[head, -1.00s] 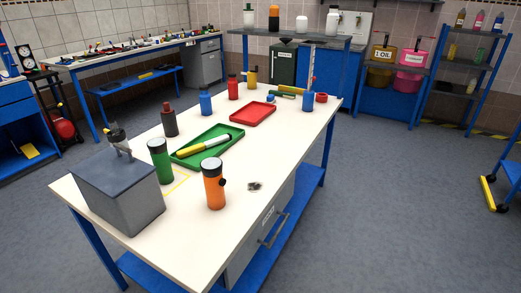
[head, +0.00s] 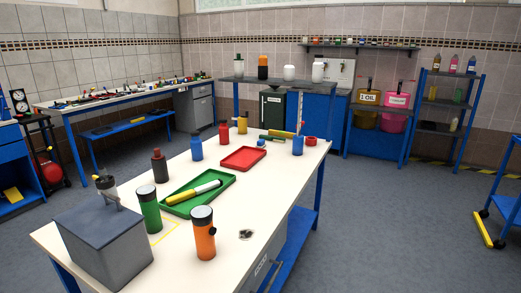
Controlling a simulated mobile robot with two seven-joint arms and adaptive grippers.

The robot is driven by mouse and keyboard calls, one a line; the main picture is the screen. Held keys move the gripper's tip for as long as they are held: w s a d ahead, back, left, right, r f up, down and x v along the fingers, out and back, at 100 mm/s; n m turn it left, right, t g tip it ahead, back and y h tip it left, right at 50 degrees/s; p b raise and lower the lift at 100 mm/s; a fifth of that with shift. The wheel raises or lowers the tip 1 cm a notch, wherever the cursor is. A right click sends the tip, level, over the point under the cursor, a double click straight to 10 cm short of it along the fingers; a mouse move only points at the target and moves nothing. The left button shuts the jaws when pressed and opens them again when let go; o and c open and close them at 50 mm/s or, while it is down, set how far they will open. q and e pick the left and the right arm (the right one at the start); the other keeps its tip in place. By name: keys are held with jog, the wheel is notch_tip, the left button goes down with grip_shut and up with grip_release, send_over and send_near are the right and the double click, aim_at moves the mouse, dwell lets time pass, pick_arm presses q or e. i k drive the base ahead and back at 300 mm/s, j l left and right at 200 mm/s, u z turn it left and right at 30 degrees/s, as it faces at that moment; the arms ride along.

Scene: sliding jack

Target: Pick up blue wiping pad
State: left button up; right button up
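No blue wiping pad can be made out for certain. A small blue item (head: 262,142) lies on the white-topped workbench (head: 225,222) just beyond the red tray (head: 243,158); it is too small to tell what it is. Blue bottles stand on the same bench, one left of the red tray (head: 196,147) and one at the right edge (head: 298,145). Neither of my grippers shows in the head view.
On the bench are a grey box (head: 105,245), green and orange cylinders (head: 202,235), and a green tray (head: 222,183) with a yellow-and-white marker-like object. A blue cart (head: 507,205) stands at the right. The grey floor (head: 390,220) between is open.

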aim_at(260, 144)
jog(key=u, duration=1.75)
jog(key=i+j+u, duration=0.1)
jog(key=u, duration=0.25)
jog(key=i+j+u, duration=0.1)
jog(key=u, duration=0.25)
jog(key=i+u, duration=0.15)
jog(key=u, duration=0.2)
jog(key=i+z, duration=0.4)
jog(key=i, duration=0.25)
jog(key=i+j+z, duration=0.1)
jog(key=i+z, duration=0.25)
jog(key=i, duration=1.85)
jog(key=i+z, duration=0.25)
jog(key=i, duration=0.45)
jog(key=i+j+z, duration=0.1)
jog(key=i+z, duration=0.15)
jog(key=i, duration=0.5)
jog(key=i+l+z, duration=0.1)
jog(key=i+z, duration=0.15)
jog(key=z, duration=0.2)
jog(key=i+z, duration=0.25)
jog(key=z, duration=0.2)
jog(key=i+j+z, duration=0.1)
jog(key=z, duration=0.4)
jog(key=i+l+z, duration=0.15)
jog(key=i+z, duration=0.55)
jog(key=i+j+z, duration=0.1)
jog(key=i+z, duration=0.3)
